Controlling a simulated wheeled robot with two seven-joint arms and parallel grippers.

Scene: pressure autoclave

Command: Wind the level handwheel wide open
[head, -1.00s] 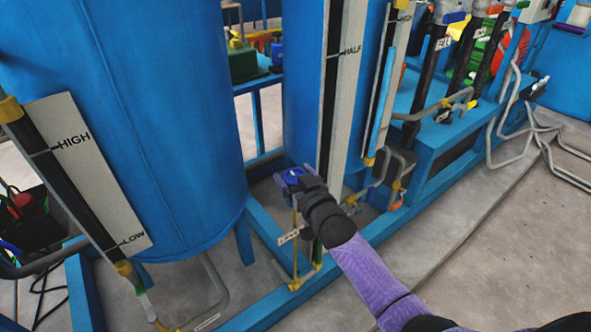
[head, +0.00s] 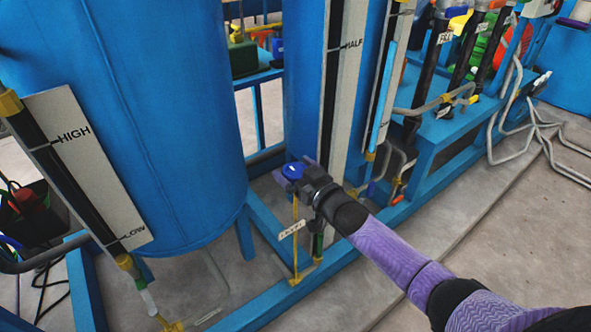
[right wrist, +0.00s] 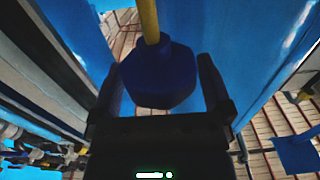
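The blue level handwheel (head: 292,171) tops a thin yellow stem with a white tag (head: 291,230) that seems to read LEVEL. It stands in front of the blue tanks. My right gripper (head: 303,177) is at the handwheel, coming from the lower right. In the right wrist view the dark blue handwheel (right wrist: 158,82) sits between my two black fingers, with a small gap visible on each side. The right fingers are open around it. My left gripper is not in view.
A large blue tank (head: 150,120) with a HIGH/LOW gauge board (head: 95,160) stands on the left. A HALF gauge board (head: 345,90) rises just behind my right gripper. Blue frame rails (head: 330,262) run along the floor.

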